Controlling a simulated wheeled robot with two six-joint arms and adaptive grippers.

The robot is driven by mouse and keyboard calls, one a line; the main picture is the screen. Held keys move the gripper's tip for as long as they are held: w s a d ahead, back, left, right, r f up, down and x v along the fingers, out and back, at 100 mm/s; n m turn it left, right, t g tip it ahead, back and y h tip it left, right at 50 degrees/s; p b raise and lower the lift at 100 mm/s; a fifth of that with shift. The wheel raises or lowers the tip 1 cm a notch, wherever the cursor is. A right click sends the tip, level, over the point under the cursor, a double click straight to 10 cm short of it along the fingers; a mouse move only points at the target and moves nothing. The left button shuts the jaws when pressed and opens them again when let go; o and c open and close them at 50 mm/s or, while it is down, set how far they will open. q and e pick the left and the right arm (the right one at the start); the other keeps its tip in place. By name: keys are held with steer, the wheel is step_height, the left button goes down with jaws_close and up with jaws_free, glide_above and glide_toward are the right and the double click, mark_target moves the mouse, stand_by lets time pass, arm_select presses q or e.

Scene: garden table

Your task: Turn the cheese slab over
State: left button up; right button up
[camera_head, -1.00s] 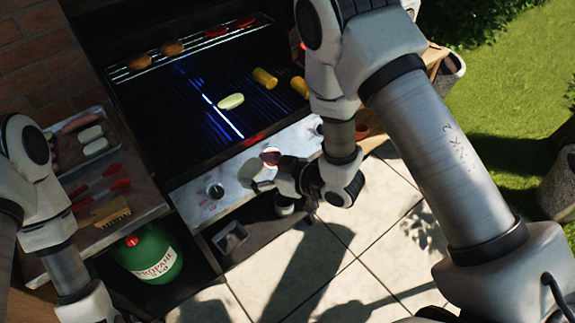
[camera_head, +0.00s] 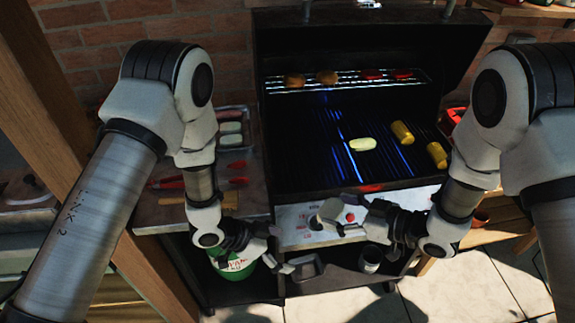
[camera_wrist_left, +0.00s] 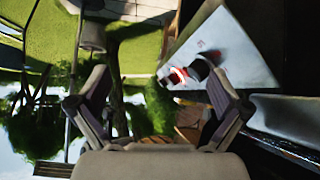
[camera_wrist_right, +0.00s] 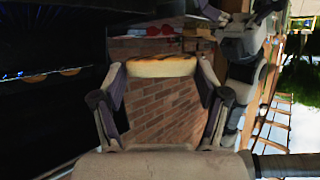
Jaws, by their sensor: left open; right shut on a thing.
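The cheese slab (camera_wrist_right: 160,67), pale cream with browned marks along one edge, is between the fingertips of my right gripper (camera_wrist_right: 160,85). In the head view it is a small beige piece (camera_head: 331,212) held in front of the grill's control panel, clear of the grate. My right gripper (camera_head: 352,217) is shut on it and partly hides it. My left gripper (camera_head: 281,249) is open and empty, lower and to the left of the slab. Its spread fingers (camera_wrist_left: 160,108) show nothing between them in the left wrist view.
The open grill's grate (camera_head: 320,175) holds a pale oval piece (camera_head: 362,144) and yellow corn pieces (camera_head: 402,132). Buns and red pieces lie on the upper rack (camera_head: 350,77). The left side shelf (camera_head: 160,215) carries a tray and red-handled tools. A green propane tank (camera_head: 236,266) stands below.

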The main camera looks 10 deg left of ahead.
arm_select(q)
steer(key=w+d+r+m+h, duration=0.1)
steer(key=d+r, duration=0.1)
steer(key=r, duration=0.1)
steer(key=w+d+r+m+g+h, duration=0.1)
steer(key=w+d+r+m+h, duration=0.1)
steer(key=r, duration=0.2)
steer(key=w+d+r+m+h, duration=0.1)
steer(key=d+r+m, duration=0.1)
steer(key=r, duration=0.1)
steer(key=shift+w+r+g+h, duration=0.25)
steer(key=shift+w+g+h, duration=0.05)
steer(key=shift+w+g, duration=0.1)
steer(key=m+g, duration=0.6)
steer(key=g, duration=0.2)
glide_toward(326, 203)
steer(key=shift+y, duration=0.5)
steer(key=x, duration=0.9)
steer(key=shift+s+d+r, duration=0.15)
steer(key=shift+d+r, duration=0.15)
steer(key=shift+d, duration=0.15)
steer(key=c, duration=1)
steer(key=o, duration=1)
